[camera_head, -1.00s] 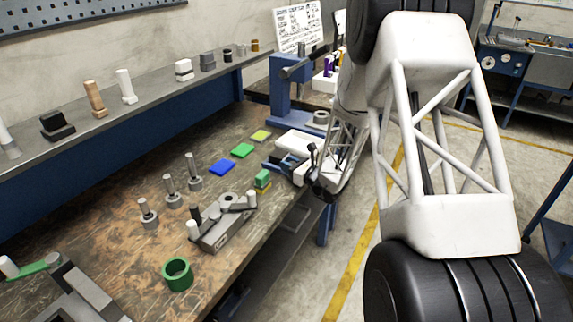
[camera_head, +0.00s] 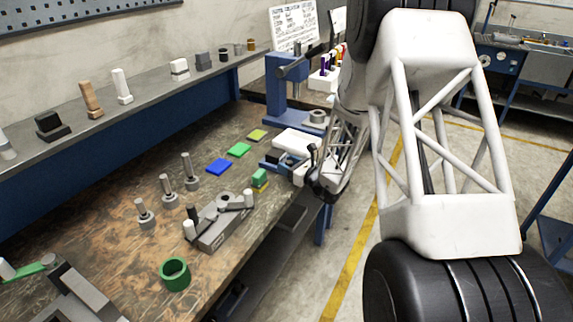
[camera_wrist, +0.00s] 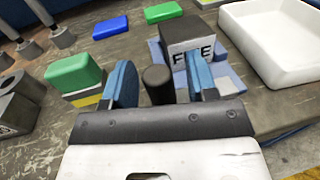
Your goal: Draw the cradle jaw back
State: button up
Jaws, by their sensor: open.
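The blue cradle (camera_wrist: 232,82) stands near the bench's front edge and carries a grey block (camera_wrist: 188,42) with a lettered, partly hidden face. A dark upright knob (camera_wrist: 158,84) stands in front of the block; its link to the cradle jaw is hidden. In the wrist view my gripper (camera_wrist: 158,72) is open, its blue fingers on either side of the knob. I cannot tell whether either finger touches it. In the head view the cradle (camera_head: 274,162) is small and partly covered by my gripper.
A white tray (camera_wrist: 280,42) lies close at right of the cradle. A green block on a yellow one (camera_wrist: 75,75) stands at left. Blue (camera_head: 218,166) and green (camera_head: 239,150) pads lie behind. A grey fixture (camera_head: 219,222) and several posts stand farther left. A blue press (camera_head: 288,100) rises behind.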

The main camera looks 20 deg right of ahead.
jog(key=v, duration=0.6)
jog(key=shift+s+d, duration=0.25)
jog(key=shift+s, duration=0.05)
dwell(0.3)
jog(key=s+a+r+n+g+y, duration=0.1)
jog(key=s+a+r+n+g, duration=0.6)
jog(key=s, duration=0.3)
jog(key=s+a+r+n+g, duration=0.5)
jog(key=s+a+r+n, duration=0.3)
jog(key=s+a+n, duration=0.1)
jog(key=s+d+r+n+h, duration=0.2)
jog(key=s+n+h, duration=0.3)
jog(key=s, duration=0.6)
jog(key=s+d+r+n+h, duration=0.3)
jog(key=s+r+n+h, duration=0.2)
jog(key=s+n, duration=0.3)
jog(key=s+h, duration=0.1)
jog(key=s, duration=0.3)
jog(key=shift+r, duration=0.2)
